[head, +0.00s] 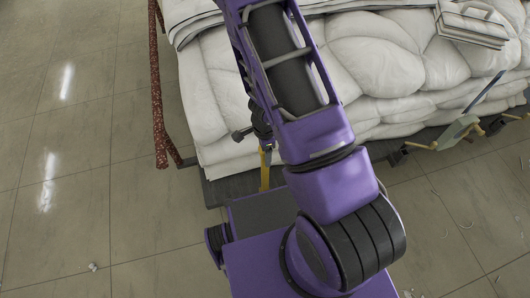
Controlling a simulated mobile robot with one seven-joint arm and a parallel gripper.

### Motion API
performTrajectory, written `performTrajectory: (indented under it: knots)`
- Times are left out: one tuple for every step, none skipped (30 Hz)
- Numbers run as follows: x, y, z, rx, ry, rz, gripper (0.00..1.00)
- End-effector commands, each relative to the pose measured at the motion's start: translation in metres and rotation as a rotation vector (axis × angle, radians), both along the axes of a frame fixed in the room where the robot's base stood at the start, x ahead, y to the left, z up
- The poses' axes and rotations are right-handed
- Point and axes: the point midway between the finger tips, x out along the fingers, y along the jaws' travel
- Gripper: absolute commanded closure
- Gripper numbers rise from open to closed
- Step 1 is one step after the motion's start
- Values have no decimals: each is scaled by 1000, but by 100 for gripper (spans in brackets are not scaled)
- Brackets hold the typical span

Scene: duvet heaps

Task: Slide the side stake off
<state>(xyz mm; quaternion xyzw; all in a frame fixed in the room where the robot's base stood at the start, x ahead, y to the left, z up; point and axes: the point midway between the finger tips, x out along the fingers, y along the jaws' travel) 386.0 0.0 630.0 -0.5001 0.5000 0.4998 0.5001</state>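A long rust-red post (155,90) stands at the left end of the white heap, with a short foot bent out near the floor. A yellow upright (265,170) with a dark fitting (241,134) at its top stands at the heap's front edge, partly hidden by my arm. I cannot tell which of these is the side stake. No gripper fingers show, so I cannot see whether my gripper touches anything.
White duvets (375,65) are heaped on a low dark platform (228,184). A folded white bundle (472,22) lies on top at right. A pale green part (455,132) with yellow handles sticks out at the right front. The tiled floor at left is mostly clear.

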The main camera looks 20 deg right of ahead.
Motion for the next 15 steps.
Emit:
performTrajectory:
  knots:
    - [0, 0, 0, 0, 0, 0, 32]
    - [0, 0, 0, 0, 0, 0, 32]
    - [0, 0, 0, 0, 0, 0, 38]
    - [0, 0, 0, 0, 0, 0, 43]
    - [0, 0, 0, 0, 0, 0, 49]
    - [0, 0, 0, 0, 0, 0, 56]
    - [0, 0, 0, 0, 0, 0, 61]
    - [0, 0, 0, 0, 0, 0, 67]
    - [0, 0, 0, 0, 0, 0, 74]
    - [0, 0, 0, 0, 0, 0, 79]
    - [0, 0, 0, 0, 0, 0, 85]
    - [0, 0, 0, 0, 0, 0, 92]
    - [0, 0, 0, 0, 0, 0, 97]
    - [0, 0, 0, 0, 0, 0, 100]
    - [0, 0, 0, 0, 0, 0, 100]
